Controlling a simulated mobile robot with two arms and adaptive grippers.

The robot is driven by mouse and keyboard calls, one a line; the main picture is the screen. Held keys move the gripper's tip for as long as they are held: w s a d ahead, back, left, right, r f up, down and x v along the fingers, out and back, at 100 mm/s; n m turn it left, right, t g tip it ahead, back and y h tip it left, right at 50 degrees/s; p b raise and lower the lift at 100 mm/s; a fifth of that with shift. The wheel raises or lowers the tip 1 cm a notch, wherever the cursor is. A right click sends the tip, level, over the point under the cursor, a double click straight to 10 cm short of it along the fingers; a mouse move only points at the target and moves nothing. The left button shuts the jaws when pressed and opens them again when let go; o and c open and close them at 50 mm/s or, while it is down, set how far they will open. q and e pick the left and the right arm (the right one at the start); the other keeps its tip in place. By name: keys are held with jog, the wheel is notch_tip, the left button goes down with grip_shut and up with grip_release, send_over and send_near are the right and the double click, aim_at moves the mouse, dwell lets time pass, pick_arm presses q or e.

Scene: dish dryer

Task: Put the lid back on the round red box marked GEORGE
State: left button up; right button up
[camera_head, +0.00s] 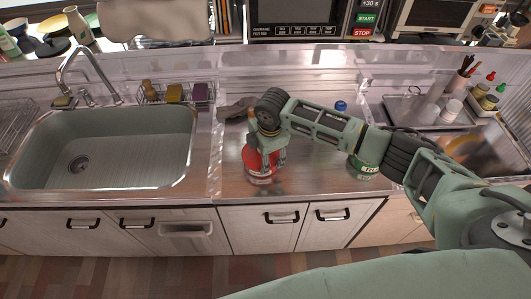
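A red round box (260,175) stands on the steel counter (310,184), right of the sink. Light marking shows low on its front, but I cannot read it. My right arm reaches in from the right, and my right gripper (267,156) points down at the top of the red box. The gripper covers much of the box's upper part. I cannot tell whether the fingers are open or closed on it, or whether a lid is there. No separate lid can be made out. My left gripper is not in view.
A green container (362,168) stands to the right, partly behind my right arm. A dark grey object (236,109) lies behind the gripper. A blue-topped item (340,106) stands farther back. The sink (110,150) is left, and a tray (405,108) with jars is right.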

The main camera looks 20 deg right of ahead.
dwell(0.3)
jog(key=o, duration=0.9)
jog(key=shift+o, duration=0.3)
jog(key=o, duration=0.4)
jog(key=shift+o, duration=0.2)
jog(key=shift+r+p, duration=3.55)
jog(key=shift+p, duration=0.2)
jog(key=shift+c, duration=0.6)
